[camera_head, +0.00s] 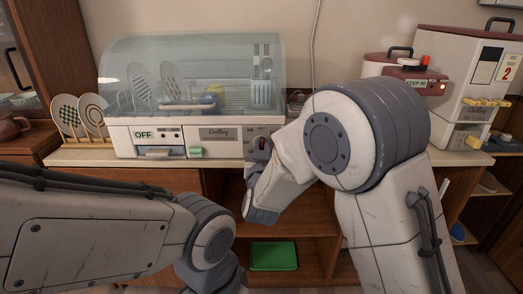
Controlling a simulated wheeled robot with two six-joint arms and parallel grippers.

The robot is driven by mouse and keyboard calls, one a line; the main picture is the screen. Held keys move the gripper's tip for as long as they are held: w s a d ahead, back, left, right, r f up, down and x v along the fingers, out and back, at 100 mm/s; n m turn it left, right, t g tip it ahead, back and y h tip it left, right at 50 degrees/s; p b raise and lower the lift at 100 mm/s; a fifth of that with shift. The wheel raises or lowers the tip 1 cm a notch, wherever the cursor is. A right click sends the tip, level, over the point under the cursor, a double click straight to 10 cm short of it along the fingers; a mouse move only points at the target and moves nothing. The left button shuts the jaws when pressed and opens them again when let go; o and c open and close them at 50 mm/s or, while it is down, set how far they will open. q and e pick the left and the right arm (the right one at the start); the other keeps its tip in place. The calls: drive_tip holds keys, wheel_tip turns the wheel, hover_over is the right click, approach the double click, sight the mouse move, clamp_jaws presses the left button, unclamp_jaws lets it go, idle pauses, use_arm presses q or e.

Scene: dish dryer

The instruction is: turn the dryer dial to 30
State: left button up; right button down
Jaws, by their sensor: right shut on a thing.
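The dish dryer (192,142) stands on the counter with its clear domed lid down over the dishes. Its front panel has an OFF label (143,135). That gripper is at the panel and shut on the dial. The scale and the number that the dial points at are too small and covered to read. My left arm is low at the left, and its gripper is out of view.
A red and white rice cooker (400,68) and a white dispenser (468,85) stand at the right. A green tray (273,256) lies on the shelf below.

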drive_tip(key=shift+f+m+b, duration=0.2)
drive_tip(key=shift+m+b, duration=0.45)
drive_tip(key=shift+m, duration=0.05)
drive_tip(key=shift+d+f+m+b, duration=0.1)
drive_tip(key=shift+f+m+b, duration=0.1)
drive_tip(key=shift+m+b, duration=5.85)
drive_tip(key=shift+f+m+b, duration=0.15)
drive_tip(key=shift+m+b, duration=5.7)
drive_tip(key=shift+m, duration=0.3)
drive_tip(key=c, duration=0.8)
unclamp_jaws()
drive_tip(key=shift+c, duration=0.2)
drive_tip(key=shift+s+r, duration=0.1)
